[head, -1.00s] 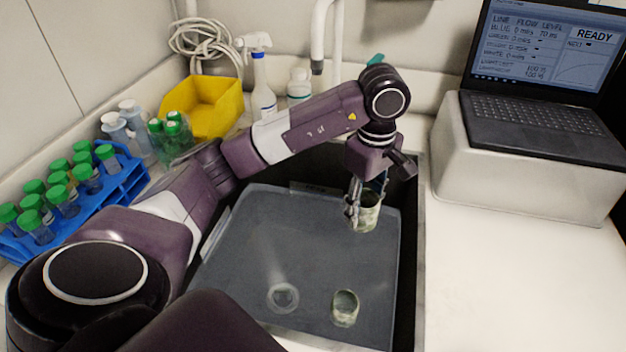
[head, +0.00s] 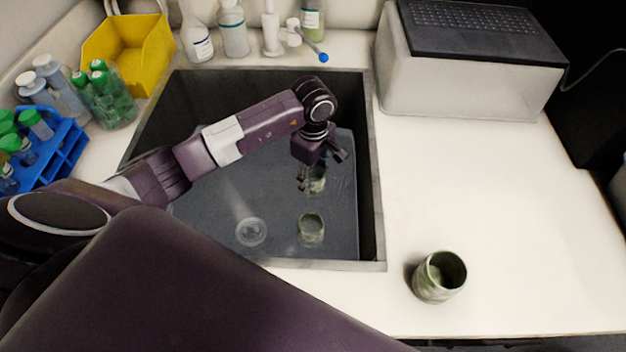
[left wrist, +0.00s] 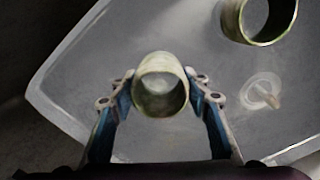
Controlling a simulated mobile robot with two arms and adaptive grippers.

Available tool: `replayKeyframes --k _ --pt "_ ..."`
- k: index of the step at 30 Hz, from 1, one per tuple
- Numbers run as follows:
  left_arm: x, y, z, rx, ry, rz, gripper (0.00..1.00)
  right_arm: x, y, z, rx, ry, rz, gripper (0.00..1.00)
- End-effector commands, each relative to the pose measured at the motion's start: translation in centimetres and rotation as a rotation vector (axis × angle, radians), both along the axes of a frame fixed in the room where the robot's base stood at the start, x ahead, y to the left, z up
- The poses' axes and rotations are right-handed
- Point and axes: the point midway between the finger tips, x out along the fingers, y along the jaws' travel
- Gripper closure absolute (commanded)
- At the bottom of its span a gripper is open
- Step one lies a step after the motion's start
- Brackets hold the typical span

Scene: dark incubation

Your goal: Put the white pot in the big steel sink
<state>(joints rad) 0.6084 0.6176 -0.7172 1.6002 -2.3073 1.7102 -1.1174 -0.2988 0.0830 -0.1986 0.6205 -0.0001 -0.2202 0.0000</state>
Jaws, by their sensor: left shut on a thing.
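My left gripper (head: 308,182) reaches down inside the big steel sink (head: 372,170). It is shut on a pale, green-mottled pot (head: 317,184), upright with its open mouth up. In the left wrist view this held pot (left wrist: 160,92) sits between both fingertips. I cannot tell whether its base touches the sink floor. A second mottled pot (head: 311,229) stands in the sink, nearer me; it also shows in the left wrist view (left wrist: 232,20). A darker green pot (head: 438,276) stands on the counter right of the sink. No pot looks plainly white. My right gripper is out of view.
The drain (head: 251,232) is left of the standing pot. A laptop (head: 480,30) sits on a pale block behind the counter. Bottles (head: 232,30), a yellow bin (head: 128,48) and a blue tube rack (head: 50,150) line the back and left. The right counter is mostly clear.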

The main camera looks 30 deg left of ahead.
Motion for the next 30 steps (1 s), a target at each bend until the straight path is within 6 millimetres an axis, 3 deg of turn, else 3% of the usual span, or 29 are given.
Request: replayKeyframes --k 3,14,15,19,30 --pt "-0.1 0.0 -1.6 -0.001 0.002 0.000 0.83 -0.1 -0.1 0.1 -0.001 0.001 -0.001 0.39" --pt "0.0 0.0 -2.2 0.000 -0.001 -0.001 0.83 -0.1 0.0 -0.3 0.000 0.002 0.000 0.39" --pt "0.0 0.0 -2.2 0.000 -0.001 -0.001 0.55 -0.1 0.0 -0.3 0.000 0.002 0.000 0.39" --pt "0.0 0.0 -2.1 0.000 -0.001 -0.001 0.41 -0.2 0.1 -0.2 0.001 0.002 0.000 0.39" --pt "0.0 0.0 -1.7 0.000 -0.001 -0.001 0.39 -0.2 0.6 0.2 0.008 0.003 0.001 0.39"
